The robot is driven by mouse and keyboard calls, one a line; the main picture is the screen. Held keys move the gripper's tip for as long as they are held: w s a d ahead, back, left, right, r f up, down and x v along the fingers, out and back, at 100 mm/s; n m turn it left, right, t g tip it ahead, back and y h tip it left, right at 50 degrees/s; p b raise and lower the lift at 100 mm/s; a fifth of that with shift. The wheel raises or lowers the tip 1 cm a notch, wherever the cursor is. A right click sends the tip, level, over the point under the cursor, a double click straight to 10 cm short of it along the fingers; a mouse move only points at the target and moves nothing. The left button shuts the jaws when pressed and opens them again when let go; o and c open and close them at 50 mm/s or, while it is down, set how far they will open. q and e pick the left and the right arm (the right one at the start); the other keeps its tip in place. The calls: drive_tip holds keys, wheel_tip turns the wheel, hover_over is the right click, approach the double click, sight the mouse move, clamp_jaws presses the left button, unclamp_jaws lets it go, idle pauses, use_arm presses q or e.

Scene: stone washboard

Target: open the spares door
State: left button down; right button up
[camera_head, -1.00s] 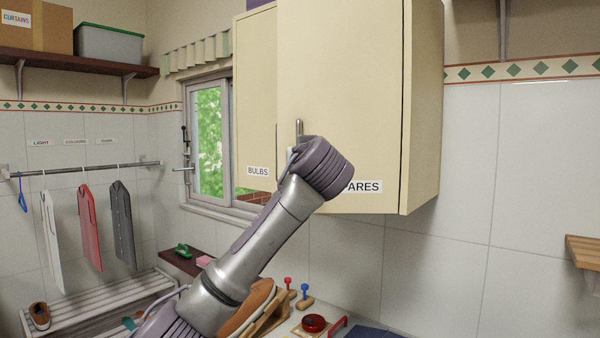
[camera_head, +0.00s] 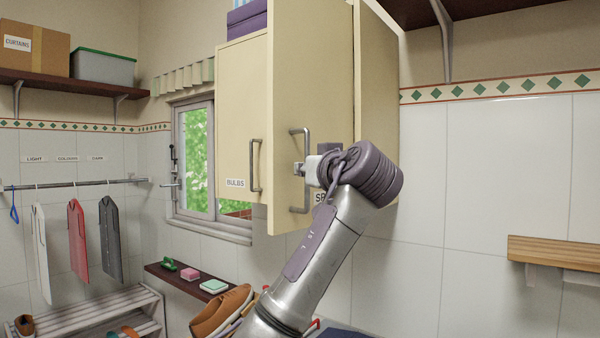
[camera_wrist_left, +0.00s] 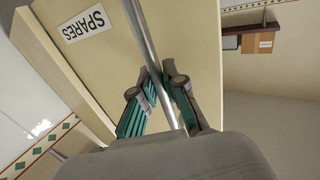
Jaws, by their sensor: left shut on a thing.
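The cream spares door (camera_head: 320,90) on the wall cabinet stands partly open, its handle edge swung out from the cabinet front. Its label is mostly hidden behind my left arm. The label reads SPARES in the left wrist view (camera_wrist_left: 86,24). The vertical metal spares handle (camera_head: 294,195) is near the door's left edge. My left gripper (camera_head: 302,169) is shut on this handle. In the left wrist view its green-padded fingers (camera_wrist_left: 165,95) sit on both sides of the bar (camera_wrist_left: 143,40). My right gripper is not in view.
The bulbs door (camera_head: 235,110), with its own handle (camera_head: 255,165), is closed on the left. A window (camera_head: 197,155) is left of the cabinet. A wooden wall shelf (camera_head: 565,252) is at the right. A brown shoe (camera_head: 222,312) is below. Tiled wall is clear right of the cabinet.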

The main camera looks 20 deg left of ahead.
use_arm(q)
drive_tip(key=shift+s+d, duration=0.2)
drive_tip(key=shift+d, duration=0.55)
drive_tip(key=c, duration=1.2)
unclamp_jaws()
drive_tip(key=v, duration=1.2)
